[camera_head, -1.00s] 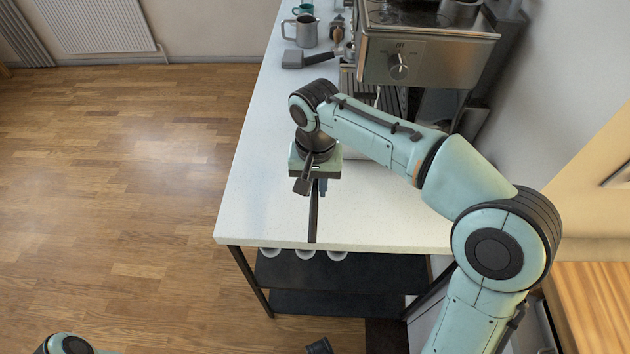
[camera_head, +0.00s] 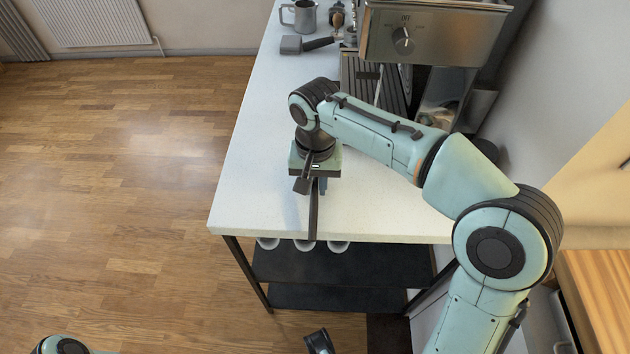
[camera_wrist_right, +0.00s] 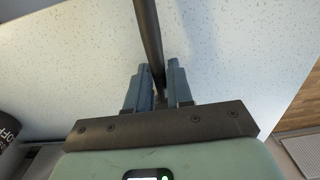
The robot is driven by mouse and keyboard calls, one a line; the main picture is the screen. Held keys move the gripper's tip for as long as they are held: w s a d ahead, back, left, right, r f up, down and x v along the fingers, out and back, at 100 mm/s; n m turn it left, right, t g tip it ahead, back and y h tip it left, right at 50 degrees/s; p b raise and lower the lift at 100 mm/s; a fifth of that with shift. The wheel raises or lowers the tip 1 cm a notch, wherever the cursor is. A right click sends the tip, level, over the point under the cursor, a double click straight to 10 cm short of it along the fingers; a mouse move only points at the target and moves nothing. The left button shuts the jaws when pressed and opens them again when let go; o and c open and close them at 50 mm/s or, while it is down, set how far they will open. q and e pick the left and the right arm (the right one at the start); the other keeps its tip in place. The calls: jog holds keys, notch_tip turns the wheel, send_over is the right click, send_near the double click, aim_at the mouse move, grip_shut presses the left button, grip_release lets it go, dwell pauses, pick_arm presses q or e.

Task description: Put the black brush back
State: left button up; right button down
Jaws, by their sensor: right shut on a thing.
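The black brush (camera_head: 313,215) is in my right gripper (camera_head: 317,187), above the front part of the white worktop (camera_head: 255,190). In the head view its thin dark handle points toward the worktop's front edge. In the right wrist view, the dark rod of the brush (camera_wrist_right: 148,35) runs between the two blue-grey fingers of the right gripper (camera_wrist_right: 155,85), which are shut on it. The brush's far end is hidden or out of frame.
A coffee machine (camera_head: 432,35) stands at the back right of the worktop. A metal jug (camera_head: 300,17) and a portafilter-like tool (camera_head: 293,45) sit at the back. Several white cups (camera_head: 305,245) are below the front edge, above a dark shelf (camera_head: 340,265). The worktop's left front is clear.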

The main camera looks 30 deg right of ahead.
aim_at(315, 183)
jog(key=shift+f, duration=0.55)
jog(key=c, duration=0.9)
grip_release()
notch_tip(315, 183, up, 13)
jog(key=p, duration=0.3)
jog(key=shift+r+p, duration=0.2)
jog(key=shift+p, duration=0.1)
